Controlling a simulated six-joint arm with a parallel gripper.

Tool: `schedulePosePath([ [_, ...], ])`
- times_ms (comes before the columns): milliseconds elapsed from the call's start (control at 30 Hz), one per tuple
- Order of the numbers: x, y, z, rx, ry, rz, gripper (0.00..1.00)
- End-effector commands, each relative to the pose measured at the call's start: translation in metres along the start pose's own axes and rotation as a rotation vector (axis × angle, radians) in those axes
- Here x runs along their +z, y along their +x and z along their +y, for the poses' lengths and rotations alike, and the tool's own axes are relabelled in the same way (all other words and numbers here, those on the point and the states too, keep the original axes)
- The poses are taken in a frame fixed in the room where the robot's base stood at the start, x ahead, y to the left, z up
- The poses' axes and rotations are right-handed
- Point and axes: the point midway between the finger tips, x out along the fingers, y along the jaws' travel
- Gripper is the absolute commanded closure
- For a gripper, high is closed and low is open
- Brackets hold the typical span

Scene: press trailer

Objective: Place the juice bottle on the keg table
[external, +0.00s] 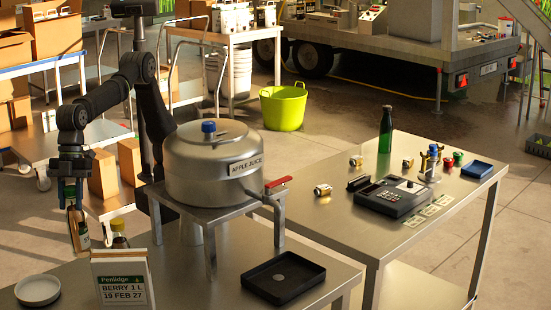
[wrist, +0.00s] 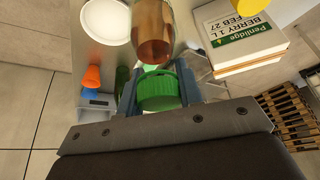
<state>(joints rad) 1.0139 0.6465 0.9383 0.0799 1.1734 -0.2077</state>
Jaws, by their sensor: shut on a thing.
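My gripper (external: 73,203) is shut on the juice bottle (external: 79,228), which hangs below it at the left of the external view. In the wrist view the bottle's green cap (wrist: 158,92) sits between the fingers and its amber body (wrist: 152,35) extends beyond. The keg table (external: 210,285) is a steel table at the front, with the steel apple juice keg (external: 205,170) on a raised stand. The bottle is near the table's left part. I cannot tell whether its base touches the top.
A white dish (external: 38,290), a Penlidge berry sign (external: 122,282), a yellow-capped bottle (external: 118,235) and a black tray (external: 283,277) are on the keg table. A second table (external: 400,250) at right holds a green bottle (external: 385,130) and a dark device (external: 392,197).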

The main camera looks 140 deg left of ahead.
Motion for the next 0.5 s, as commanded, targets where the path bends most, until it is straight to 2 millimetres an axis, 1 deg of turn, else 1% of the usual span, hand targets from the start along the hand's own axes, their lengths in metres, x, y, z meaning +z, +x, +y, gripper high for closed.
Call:
schedulePosePath([
  [33,-0.003,0.008,-0.009,-0.001,-0.004,0.0,1.0],
  [300,-0.018,0.048,-0.053,-0.001,-0.004,0.002,1.0],
  [400,-0.022,0.057,-0.063,0.0,-0.003,0.003,1.0],
  [500,-0.024,0.061,-0.068,0.001,-0.002,0.003,1.0],
])
